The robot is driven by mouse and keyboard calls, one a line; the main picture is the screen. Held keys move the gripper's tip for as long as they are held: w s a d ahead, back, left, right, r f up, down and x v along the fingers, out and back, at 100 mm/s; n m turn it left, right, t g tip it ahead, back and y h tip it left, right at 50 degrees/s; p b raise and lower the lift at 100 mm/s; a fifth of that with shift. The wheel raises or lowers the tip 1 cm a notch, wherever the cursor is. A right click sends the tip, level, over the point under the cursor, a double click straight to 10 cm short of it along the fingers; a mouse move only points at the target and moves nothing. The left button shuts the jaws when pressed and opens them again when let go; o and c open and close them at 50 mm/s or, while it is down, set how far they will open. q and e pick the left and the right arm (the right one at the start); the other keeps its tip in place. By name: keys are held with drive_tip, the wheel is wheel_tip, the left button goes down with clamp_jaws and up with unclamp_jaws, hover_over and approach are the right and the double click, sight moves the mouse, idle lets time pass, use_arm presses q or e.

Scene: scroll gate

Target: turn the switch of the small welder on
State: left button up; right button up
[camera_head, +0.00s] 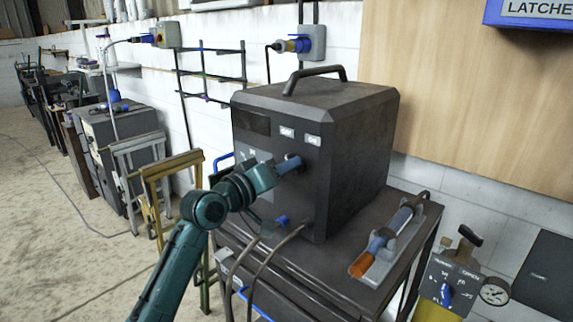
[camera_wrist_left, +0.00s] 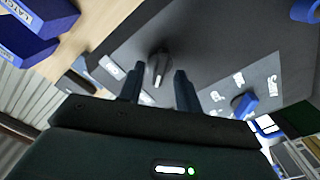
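The small welder (camera_head: 345,150) is a dark box with a top handle, standing on a dark cart. Its front panel bears two small white labels side by side, which seem to read OFF and ON. My left gripper (camera_head: 291,164) is at this panel just below the labels and hides the switch in the head view. In the left wrist view, the dark switch knob (camera_wrist_left: 159,67) with a pale line shows between the two fingertips of my left gripper (camera_wrist_left: 158,76). The fingers are open, with a gap on each side of the knob. My right gripper is not in view.
A blue knob (camera_wrist_left: 243,103) sits on the same panel. Cables hang from the panel's lower part. A torch in a grey holder (camera_head: 390,240) lies on the cart top (camera_head: 340,262), right of the welder. A yellow trestle (camera_head: 160,180) stands left of the cart.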

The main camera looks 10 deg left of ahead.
use_arm(q)
drive_tip(key=shift+w+d, duration=0.3)
drive_tip(key=shift+w, duration=0.15)
clamp_jaws()
